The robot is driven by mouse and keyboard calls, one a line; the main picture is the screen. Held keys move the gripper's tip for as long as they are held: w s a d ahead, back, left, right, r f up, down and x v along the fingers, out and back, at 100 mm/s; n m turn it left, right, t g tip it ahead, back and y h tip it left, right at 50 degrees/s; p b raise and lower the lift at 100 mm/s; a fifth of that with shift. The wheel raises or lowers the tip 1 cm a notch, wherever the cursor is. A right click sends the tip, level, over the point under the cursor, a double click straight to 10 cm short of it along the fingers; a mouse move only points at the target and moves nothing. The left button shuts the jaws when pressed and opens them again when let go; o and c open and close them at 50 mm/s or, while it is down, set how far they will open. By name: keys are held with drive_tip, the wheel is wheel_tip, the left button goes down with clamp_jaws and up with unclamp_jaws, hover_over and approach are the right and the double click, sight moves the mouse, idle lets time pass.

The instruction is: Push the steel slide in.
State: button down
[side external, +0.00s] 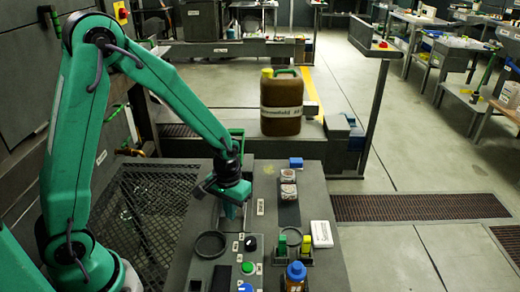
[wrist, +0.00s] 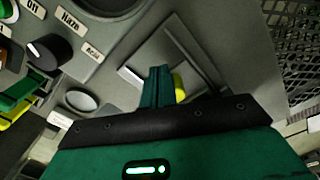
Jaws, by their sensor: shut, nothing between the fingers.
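My gripper (side external: 232,208) is shut and points down over the left part of the grey bench top. In the wrist view its closed green fingers (wrist: 157,75) reach into a dark angled frame (wrist: 198,52) set on the panel. A pale metal edge (wrist: 131,76), which looks like part of the steel slide, lies just left of the fingertips. A yellow rounded piece (wrist: 180,88) shows right behind the fingers. The fingers hide part of the slide, and I cannot tell whether they touch it. In the side view the arm and gripper cover that spot.
A black knob (side external: 250,243), a green button (side external: 247,267) and a round dish (side external: 210,244) sit nearer on the bench (side external: 275,215). Yellow and green blocks, a blue bottle (side external: 296,274) and a white box (side external: 321,233) stand to the right. A brown jug (side external: 281,105) stands behind.

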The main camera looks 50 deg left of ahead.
drive_tip(key=shift+f, duration=0.8)
idle(0.4)
drive_tip(key=shift+r, duration=0.3)
idle(0.4)
drive_tip(key=shift+w+a, duration=1.4)
drive_tip(key=shift+w, duration=0.05)
idle(0.8)
drive_tip(key=shift+s+d, duration=0.45)
idle(0.4)
drive_tip(key=shift+r, duration=0.1)
drive_tip(key=shift+r, duration=3.45)
drive_tip(key=shift+r, duration=0.1)
